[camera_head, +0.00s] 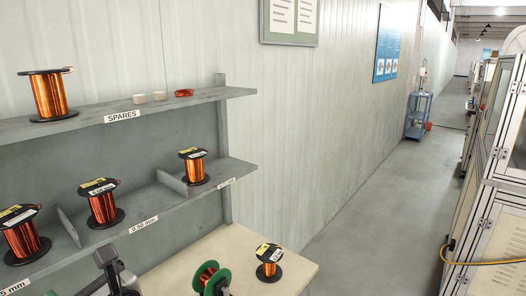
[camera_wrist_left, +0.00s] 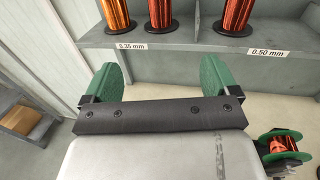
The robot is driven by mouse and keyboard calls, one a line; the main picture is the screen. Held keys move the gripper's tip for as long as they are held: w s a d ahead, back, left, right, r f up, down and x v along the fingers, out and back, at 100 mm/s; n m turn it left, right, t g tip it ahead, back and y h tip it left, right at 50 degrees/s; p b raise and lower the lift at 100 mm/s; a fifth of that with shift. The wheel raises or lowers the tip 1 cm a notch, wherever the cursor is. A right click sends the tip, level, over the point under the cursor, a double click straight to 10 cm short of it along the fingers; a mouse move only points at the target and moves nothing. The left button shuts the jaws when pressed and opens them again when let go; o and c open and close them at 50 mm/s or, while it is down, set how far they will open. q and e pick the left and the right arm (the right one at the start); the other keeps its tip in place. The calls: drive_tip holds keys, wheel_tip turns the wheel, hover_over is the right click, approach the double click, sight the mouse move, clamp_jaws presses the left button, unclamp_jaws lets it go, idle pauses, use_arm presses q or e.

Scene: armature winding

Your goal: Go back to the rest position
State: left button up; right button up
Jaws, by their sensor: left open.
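My left gripper (camera_wrist_left: 158,68) is open in the left wrist view, with its two green finger pads wide apart. Nothing is between them. It faces the front of a grey shelf (camera_wrist_left: 200,38) carrying copper wire spools, and the fingertips look apart from the spools. A dark grey part shows at the bottom left of the head view, cut off by the edge. My right gripper is in neither view.
The shelf rack (camera_head: 180,205) holds several copper spools in labelled bays and one on the SPARES board (camera_head: 205,95). A bench (camera_head: 215,245) carries a black-flanged spool (camera_head: 269,262) and a green-flanged spool (camera_head: 207,277). The aisle floor (camera_head: 375,205) is clear; machine cabinets (camera_head: 492,215) line the right.

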use_arm(q)
drive_tip(key=s+d+f+n+h, duration=0.1)
drive_tip(key=s+f+n+h, duration=0.3)
drive_tip(key=f, duration=0.5)
drive_tip(key=s+d+f+n+h, duration=0.2)
drive_tip(key=f+n+h, duration=0.45)
drive_tip(key=f, duration=0.35)
drive_tip(key=s+d+f+n+g+h, duration=0.3)
drive_tip(key=s+f+n, duration=0.1)
drive_tip(key=s+n, duration=0.15)
drive_tip(key=s+d+f+n+g+h, duration=0.25)
drive_tip(key=s+f+n, duration=0.2)
drive_tip(key=s, duration=0.25)
wheel_tip(320, 180, down, 24)
drive_tip(key=s+a+f+g+b, duration=0.1)
drive_tip(key=s+a+f+g, duration=0.1)
drive_tip(key=s+f, duration=1.4)
wheel_tip(320, 180, down, 3)
drive_tip(key=shift+r+b, duration=0.2)
drive_tip(key=shift+b, duration=0.15)
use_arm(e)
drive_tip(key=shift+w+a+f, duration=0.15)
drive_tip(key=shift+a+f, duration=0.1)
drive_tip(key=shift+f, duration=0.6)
